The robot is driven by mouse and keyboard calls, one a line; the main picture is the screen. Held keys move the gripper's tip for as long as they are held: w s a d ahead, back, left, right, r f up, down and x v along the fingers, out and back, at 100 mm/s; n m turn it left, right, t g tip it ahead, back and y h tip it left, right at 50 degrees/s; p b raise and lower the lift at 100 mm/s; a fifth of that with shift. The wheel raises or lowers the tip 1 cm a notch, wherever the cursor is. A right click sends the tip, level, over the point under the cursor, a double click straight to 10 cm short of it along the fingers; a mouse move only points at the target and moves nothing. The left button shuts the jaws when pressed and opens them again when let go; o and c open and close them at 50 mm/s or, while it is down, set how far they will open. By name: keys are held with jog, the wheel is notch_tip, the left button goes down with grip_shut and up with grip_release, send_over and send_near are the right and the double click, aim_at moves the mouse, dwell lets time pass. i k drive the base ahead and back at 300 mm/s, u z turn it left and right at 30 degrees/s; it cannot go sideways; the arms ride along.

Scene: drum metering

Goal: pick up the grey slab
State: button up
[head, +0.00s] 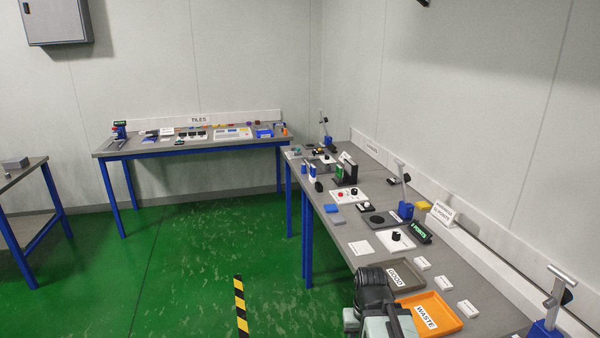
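A small grey block-like thing (15,163) lies on the grey-topped table at the left edge of the head view. It may be the grey slab, but it is too small and far to be sure. My gripper (376,284) is at the bottom centre, beside the trays on the right bench and far from that grey thing. Its fingers cannot be made out, so I cannot see whether it is open or shut.
The right bench holds a grey tray (403,275), an orange waste tray (430,312), white labels and several devices. A back table (170,147) under a TILES sign holds many small items. Green floor (190,270) lies open between the tables, with a striped strip (241,305).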

aim_at(339, 219)
jog(key=z, duration=0.1)
jog(key=k, duration=0.8)
jog(key=u, duration=0.2)
jog(key=i, duration=0.95)
jog(key=u, duration=0.75)
jog(key=i, duration=1.9)
jog(key=z, duration=0.05)
